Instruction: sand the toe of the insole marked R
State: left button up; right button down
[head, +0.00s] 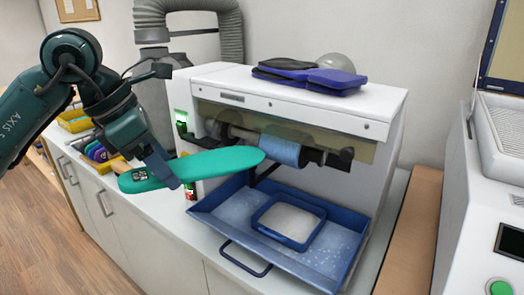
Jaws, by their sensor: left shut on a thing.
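A green insole (215,163) is held level in the air in front of the sanding machine (290,100). My left gripper (166,174) is shut on it near its left end, beside a small dark label whose marking I cannot read. The insole's free right end reaches the left edge of the blue sanding drum (282,150). I cannot tell whether the two touch. The drum sits on a horizontal shaft under the machine's hood. My right gripper is not in view.
A blue tray (222,208) with a smaller pan of pale dust lies below the drum. Yellow bins (75,122) stand at the left. A white machine (490,200) with a green button stands at right.

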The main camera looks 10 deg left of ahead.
pick_arm(q)
jog(key=shift+s+d, duration=0.1)
jog(key=shift+d, duration=0.15)
dwell(1.2)
